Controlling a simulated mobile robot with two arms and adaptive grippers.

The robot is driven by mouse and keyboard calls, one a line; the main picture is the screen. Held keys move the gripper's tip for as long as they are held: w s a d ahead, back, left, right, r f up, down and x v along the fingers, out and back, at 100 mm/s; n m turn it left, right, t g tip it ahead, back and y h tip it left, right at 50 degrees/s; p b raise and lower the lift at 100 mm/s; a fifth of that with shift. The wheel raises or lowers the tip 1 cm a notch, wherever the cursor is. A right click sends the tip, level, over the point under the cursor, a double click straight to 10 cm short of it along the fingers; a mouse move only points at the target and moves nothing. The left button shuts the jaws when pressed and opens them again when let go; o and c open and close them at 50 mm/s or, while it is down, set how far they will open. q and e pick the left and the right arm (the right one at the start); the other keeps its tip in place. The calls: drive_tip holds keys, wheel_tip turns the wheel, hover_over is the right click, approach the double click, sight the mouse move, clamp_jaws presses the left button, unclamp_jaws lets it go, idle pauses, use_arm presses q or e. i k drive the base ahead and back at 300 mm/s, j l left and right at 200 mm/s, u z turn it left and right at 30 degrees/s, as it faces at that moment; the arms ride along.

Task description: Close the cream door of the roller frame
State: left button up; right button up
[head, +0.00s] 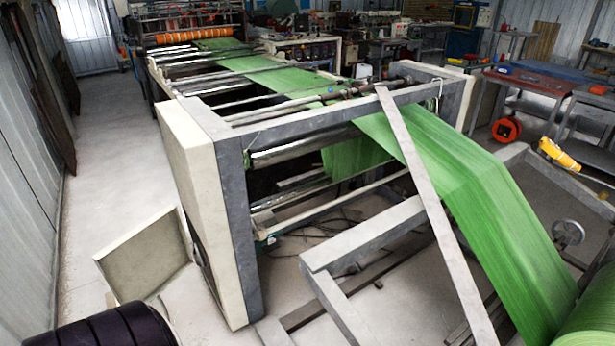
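The roller frame (235,200) stands in the middle of the head view, with grey end posts and a tall cream side panel (195,165). The cream door (145,258) is a low, roughly square panel with a raised rim. It stands swung out to the left of the frame's side, near the floor, at a wide angle to it. A dark gap shows between the door's right edge and the frame. The hinge is not clearly visible.
Clear concrete floor (105,170) runs along the left wall, left of the door. A dark ribbed shape (110,328) fills the bottom left edge; I cannot tell what it is. Green web (465,185) and a slanted grey bar (430,210) occupy the right side.

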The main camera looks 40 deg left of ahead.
sight(140, 264)
drive_tip(key=u, duration=1.25)
